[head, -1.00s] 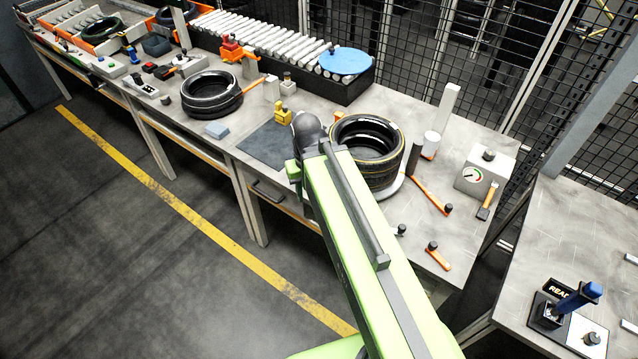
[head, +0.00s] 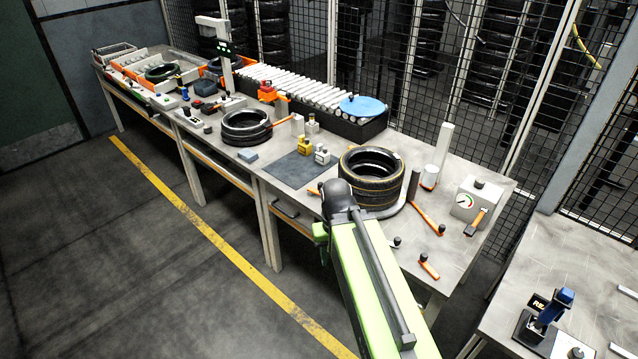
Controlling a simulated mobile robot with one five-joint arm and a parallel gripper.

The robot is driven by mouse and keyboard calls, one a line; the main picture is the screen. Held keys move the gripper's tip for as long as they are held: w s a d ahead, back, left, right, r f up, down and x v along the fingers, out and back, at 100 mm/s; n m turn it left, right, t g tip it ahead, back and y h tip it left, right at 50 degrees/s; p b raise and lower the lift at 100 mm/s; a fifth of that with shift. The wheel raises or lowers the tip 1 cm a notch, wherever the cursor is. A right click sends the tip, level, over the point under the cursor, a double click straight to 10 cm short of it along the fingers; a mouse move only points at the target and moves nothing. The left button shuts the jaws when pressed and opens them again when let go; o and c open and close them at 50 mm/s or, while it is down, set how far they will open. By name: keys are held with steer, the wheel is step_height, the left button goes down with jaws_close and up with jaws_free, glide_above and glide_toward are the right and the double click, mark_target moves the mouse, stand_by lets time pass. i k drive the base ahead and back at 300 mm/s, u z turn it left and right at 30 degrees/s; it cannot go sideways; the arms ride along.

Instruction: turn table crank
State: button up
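Several orange handles with dark knobs show on the grey workbench (head: 466,262); I cannot tell which one is the table crank. A short orange handle (head: 428,267) lies at the bench's front right. A longer orange handle (head: 427,216) runs beside the stacked tyres (head: 371,180). Another orange lever (head: 290,120) sticks out near the tyre (head: 246,127) further left. My green arm reaches up from the bottom right, and its dark rounded joint is in front of the tyre stack. My gripper is hidden beyond the arm, so its state does not show.
A gauge box (head: 474,200) and a white post (head: 441,152) stand at the bench's right. A roller conveyor (head: 300,92) with a blue disc (head: 362,107) runs along the back. A second table (head: 590,262) stands at right. The floor (head: 130,260) in front is clear.

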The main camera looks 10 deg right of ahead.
mark_target(311, 190)
steer(key=u, duration=0.5)
steer(key=i, duration=1.55)
steer(key=u, duration=0.7)
